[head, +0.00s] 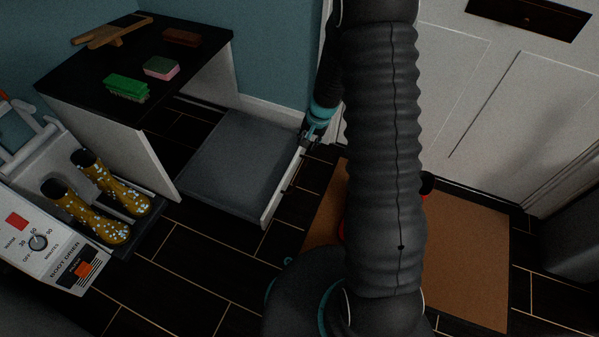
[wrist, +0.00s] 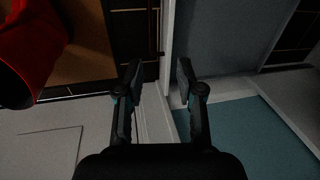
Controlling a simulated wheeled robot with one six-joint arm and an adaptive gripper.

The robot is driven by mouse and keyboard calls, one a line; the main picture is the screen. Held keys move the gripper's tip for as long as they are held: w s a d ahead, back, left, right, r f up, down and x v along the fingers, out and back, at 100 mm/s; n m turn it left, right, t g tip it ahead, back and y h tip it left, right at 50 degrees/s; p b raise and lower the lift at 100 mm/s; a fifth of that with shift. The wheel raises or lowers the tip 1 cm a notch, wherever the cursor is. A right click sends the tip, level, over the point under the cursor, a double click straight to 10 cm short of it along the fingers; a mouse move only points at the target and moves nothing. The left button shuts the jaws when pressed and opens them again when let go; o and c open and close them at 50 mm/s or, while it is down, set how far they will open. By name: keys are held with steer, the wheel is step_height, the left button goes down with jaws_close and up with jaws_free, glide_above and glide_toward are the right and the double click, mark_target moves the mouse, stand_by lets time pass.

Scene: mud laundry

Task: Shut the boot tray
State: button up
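The boot tray (head: 235,155) is a shallow grey tray, pulled out low from under the dark-topped bench toward the right. Its white front panel (head: 284,187) faces the door mat. My gripper (head: 308,138) is at the far end of that front panel, near the wall. In the wrist view the two fingers of my gripper (wrist: 158,68) are apart, with nothing held. The white panel edge (wrist: 168,40) shows between the fingertips, with the grey tray floor (wrist: 225,35) to its right. I cannot tell whether a finger touches the panel.
The bench (head: 65,88) carries a green brush (head: 126,88), a sponge (head: 161,68), a brown brush (head: 182,36) and a wooden piece (head: 110,32). A boot dryer (head: 45,245) with yellow boots (head: 98,220) stands left. A red object (wrist: 30,55) is by the brown mat (head: 470,260).

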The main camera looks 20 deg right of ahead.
glide_toward(299, 175)
steer(key=shift+m, duration=0.3)
steer(key=b+x, duration=0.3)
steer(key=x, duration=0.5)
steer(key=shift+w, duration=0.1)
jaws_close()
